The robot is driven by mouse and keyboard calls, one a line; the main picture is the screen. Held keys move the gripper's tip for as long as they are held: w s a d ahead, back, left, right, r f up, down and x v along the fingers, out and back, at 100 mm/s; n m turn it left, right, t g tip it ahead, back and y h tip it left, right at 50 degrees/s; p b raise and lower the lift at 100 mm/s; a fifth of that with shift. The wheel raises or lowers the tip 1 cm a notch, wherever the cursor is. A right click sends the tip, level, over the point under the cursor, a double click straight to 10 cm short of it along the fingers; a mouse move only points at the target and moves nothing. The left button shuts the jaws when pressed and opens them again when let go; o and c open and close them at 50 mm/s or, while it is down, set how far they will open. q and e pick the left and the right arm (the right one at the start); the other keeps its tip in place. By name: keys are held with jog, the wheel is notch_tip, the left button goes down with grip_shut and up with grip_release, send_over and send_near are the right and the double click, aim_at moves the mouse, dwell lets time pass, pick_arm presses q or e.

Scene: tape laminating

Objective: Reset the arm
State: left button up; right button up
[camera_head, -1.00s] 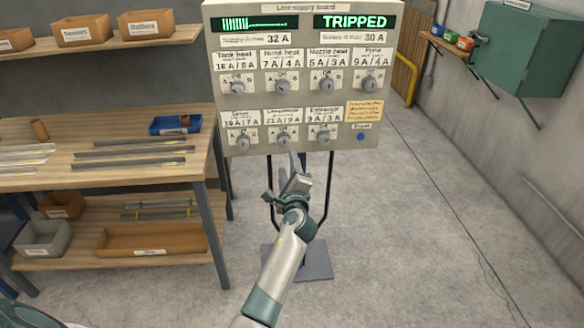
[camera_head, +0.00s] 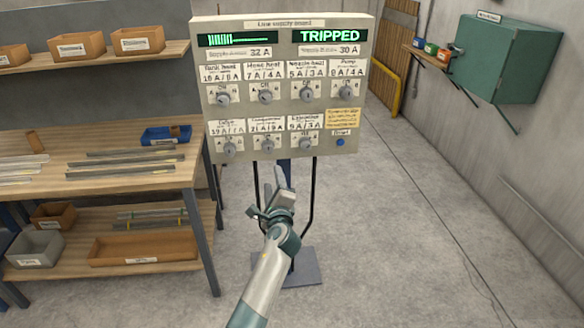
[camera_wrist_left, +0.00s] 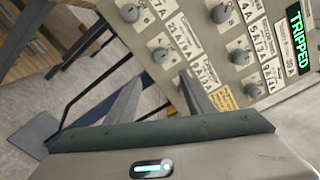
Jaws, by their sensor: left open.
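My left gripper (camera_head: 272,180) is open and empty, just below the lower edge of the supply board (camera_head: 260,152) in the head view. In the left wrist view its two fingers (camera_wrist_left: 160,95) stand apart with nothing between them, and the board (camera_wrist_left: 205,65) lies beyond them, tilted in the picture. The board has two rows of grey knobs, a blue button (camera_head: 340,142) at lower right and a green display reading TRIPPED (camera_head: 330,36). My right gripper is not in view.
A wooden workbench (camera_head: 50,190) with metal strips and a blue tray (camera_head: 166,135) stands at the left. A shelf with boxes (camera_head: 80,45) hangs above it. A green cabinet (camera_head: 507,60) is on the right wall. The floor to the right is clear.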

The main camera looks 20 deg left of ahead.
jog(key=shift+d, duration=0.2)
pick_arm(q)
jog(key=s+d+f+n+g+h, duration=0.1)
jog(key=s+d+f+h, duration=0.15)
jog(key=f, duration=0.85)
jog(key=s+d+f+g+h, duration=0.2)
jog(key=s+f, duration=0.1)
jog(key=f, duration=0.9)
jog(key=s+d+f+n+g+h, duration=0.1)
jog(key=s+d+f+n+g, duration=0.1)
jog(key=s+f, duration=0.7)
jog(key=s+d+f+n+g+h, duration=0.1)
jog(key=s+d+f+n, duration=0.1)
jog(key=s+f, duration=0.65)
jog(key=s+d+f+n+g+h, duration=0.2)
jog(key=s+f+n+g, duration=0.2)
jog(key=s+f, duration=1.5)
jog(key=s+f+n+g, duration=0.2)
jog(key=s+n, duration=0.1)
jog(key=s, duration=1.1)
jog(key=s+f+n+g, duration=0.2)
jog(key=s+f, duration=0.1)
jog(key=s, duration=1.1)
jog(key=shift+f+n+h, duration=0.25)
jog(key=shift+n+h, duration=0.1)
jog(key=shift+n, duration=0.05)
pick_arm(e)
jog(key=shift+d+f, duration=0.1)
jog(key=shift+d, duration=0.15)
